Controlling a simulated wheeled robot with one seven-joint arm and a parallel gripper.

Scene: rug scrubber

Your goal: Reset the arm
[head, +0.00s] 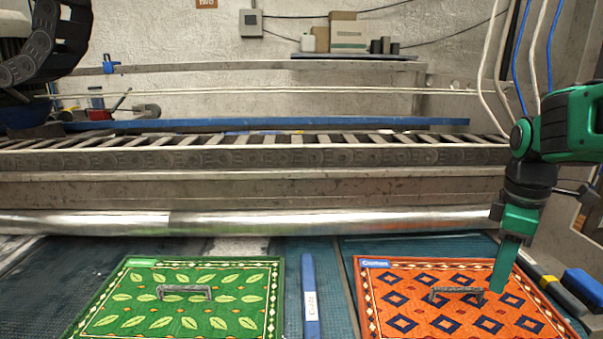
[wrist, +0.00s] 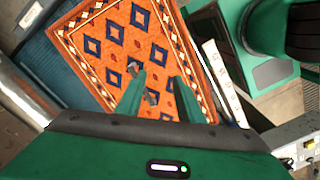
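My arm comes in from the right in the head view, with my green gripper (head: 499,288) pointing down over the right side of the orange rug (head: 400,325). In the wrist view my gripper (wrist: 159,78) has its two fingers apart, with nothing held between them. A grey handle (head: 455,294) stands on the orange rug, just left of the fingers in the head view. In the wrist view the handle (wrist: 151,97) is partly hidden by one finger. I cannot tell whether a finger touches the handle or the rug.
A green leaf-patterned rug (head: 135,318) with a grey handle (head: 185,292) lies to the left. A blue bar (head: 310,295) lies between the rugs. A metal roller (head: 300,222) runs across behind them. A blue block (head: 583,288) sits at right.

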